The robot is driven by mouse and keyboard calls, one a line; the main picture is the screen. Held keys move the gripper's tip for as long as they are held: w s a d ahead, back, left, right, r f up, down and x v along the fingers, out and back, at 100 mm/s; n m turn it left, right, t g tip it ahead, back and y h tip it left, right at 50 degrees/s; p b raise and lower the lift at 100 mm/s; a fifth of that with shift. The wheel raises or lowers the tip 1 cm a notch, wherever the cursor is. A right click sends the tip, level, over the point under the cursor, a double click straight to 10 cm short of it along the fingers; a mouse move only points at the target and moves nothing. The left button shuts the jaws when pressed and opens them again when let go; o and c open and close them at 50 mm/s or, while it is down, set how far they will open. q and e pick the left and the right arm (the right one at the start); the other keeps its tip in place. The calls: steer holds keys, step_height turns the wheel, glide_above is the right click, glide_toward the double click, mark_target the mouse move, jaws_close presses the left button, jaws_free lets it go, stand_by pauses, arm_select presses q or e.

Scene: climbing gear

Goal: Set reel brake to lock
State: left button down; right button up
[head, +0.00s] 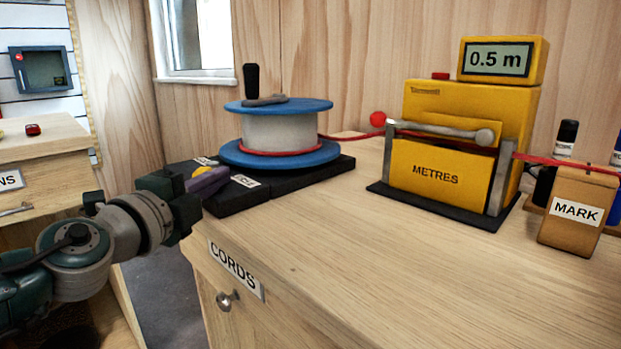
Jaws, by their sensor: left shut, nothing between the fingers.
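The cord reel (278,132) has blue flanges, a pale drum with red cord around its base, and a dark upright crank handle on top. It stands on a black base (300,172) on the bench. At the base's left end is a purple piece (207,183) beside a yellow spot, apparently the brake lever; its exact setting cannot be told. A white label lies to its right, its word hard to read, and another behind it is mostly hidden. My left gripper (188,192) is shut and empty at this end, close against the purple piece; whether they touch is unclear. My right gripper is out of view.
Red cord runs right from the reel through a yellow METRES counter (437,172) reading 0.5 m, to a MARK block (577,211). Bottles stand at far right. The bench front (380,270) is clear. A CORDS drawer knob (225,300) sticks out below.

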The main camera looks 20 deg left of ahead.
arm_select(q)
steer(key=shift+s+a, duration=0.2)
steer(key=shift+a, duration=0.3)
